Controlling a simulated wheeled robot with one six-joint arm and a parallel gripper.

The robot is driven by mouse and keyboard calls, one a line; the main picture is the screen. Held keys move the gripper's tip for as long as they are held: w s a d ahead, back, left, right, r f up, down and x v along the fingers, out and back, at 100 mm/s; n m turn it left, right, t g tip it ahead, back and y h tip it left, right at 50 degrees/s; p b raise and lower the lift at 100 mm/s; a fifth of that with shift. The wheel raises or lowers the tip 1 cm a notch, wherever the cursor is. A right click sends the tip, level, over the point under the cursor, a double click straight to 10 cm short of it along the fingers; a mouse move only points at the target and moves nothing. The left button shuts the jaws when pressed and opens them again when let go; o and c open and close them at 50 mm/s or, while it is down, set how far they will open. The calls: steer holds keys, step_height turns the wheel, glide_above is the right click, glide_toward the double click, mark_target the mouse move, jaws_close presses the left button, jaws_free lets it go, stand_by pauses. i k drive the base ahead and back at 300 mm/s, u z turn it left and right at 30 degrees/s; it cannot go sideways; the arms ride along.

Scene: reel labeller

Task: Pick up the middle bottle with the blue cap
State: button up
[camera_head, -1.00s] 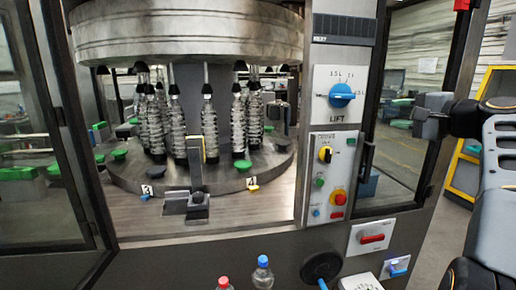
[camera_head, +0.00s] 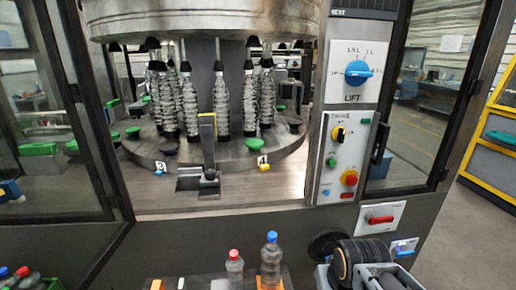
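A clear bottle with a blue cap (camera_head: 271,264) stands upright at the bottom centre of the head view, in front of the machine. Its lower part is partly cut off or hidden by the frame edge. A clear bottle with a red cap (camera_head: 235,268) stands just to its left, a small gap apart. No third bottle shows to the right of the blue-capped one. Part of my arm, grey with dark rings, shows at the bottom right, to the right of the bottles. My gripper's fingertips cannot be made out, and nothing is seen touching either bottle.
The labelling machine has a round drum (camera_head: 200,18), bottles on a turntable, and a control panel (camera_head: 345,155) with a blue lift knob (camera_head: 358,72). More blue- and red-capped bottles (camera_head: 22,272) stand at the lower left corner. A yellow cabinet (camera_head: 490,150) is at the right.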

mark_target(272, 253)
steer(key=z, duration=1.2)
steer(key=i, duration=0.95)
steer(key=u, duration=4.45)
